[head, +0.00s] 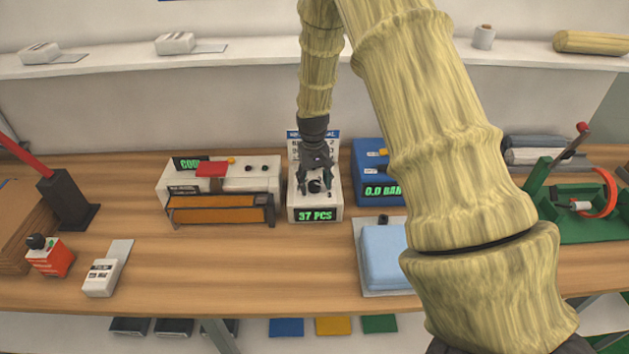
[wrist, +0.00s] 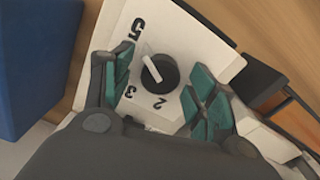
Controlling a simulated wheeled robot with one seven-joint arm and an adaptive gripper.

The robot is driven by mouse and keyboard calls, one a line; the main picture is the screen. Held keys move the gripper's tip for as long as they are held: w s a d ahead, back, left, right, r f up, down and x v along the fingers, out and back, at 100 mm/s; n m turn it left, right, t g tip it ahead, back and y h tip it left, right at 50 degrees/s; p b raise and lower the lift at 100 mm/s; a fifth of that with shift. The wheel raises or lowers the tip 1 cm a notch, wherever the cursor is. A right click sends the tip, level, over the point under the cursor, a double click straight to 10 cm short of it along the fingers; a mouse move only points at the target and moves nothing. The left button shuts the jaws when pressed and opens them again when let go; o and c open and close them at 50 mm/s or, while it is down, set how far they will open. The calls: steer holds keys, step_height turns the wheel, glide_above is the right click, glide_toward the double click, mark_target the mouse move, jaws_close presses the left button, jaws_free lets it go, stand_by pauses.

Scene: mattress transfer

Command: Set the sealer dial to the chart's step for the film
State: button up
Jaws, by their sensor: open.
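A white box (head: 315,214) with a green "37 PCS" readout stands mid-bench and carries a black dial (wrist: 159,72). In the wrist view the dial's white pointer leans up and left, nearest the 5; 3 and 2 also show, and part of the scale is hidden by a finger. My gripper (head: 316,182) is over this box, its open teal-padded fingers (wrist: 160,85) on either side of the dial, apparently not touching it. A blue-headed chart (head: 298,134) stands behind, mostly hidden by my gripper; its text is unreadable. A sealer-like machine (head: 245,175) with orange bars stands left.
A blue unit (head: 368,158) reading "0.0 BAR" stands close right of the dial box. A light blue pad (head: 383,258) lies in front of it. The bench before the dial box is clear.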

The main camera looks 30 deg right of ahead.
steer(key=shift+f, duration=0.15)
steer(key=c, duration=1)
steer(key=shift+c, duration=0.2)
steer(key=shift+n, duration=0.4)
steer(key=n, duration=0.4)
steer(key=shift+n, duration=2.5)
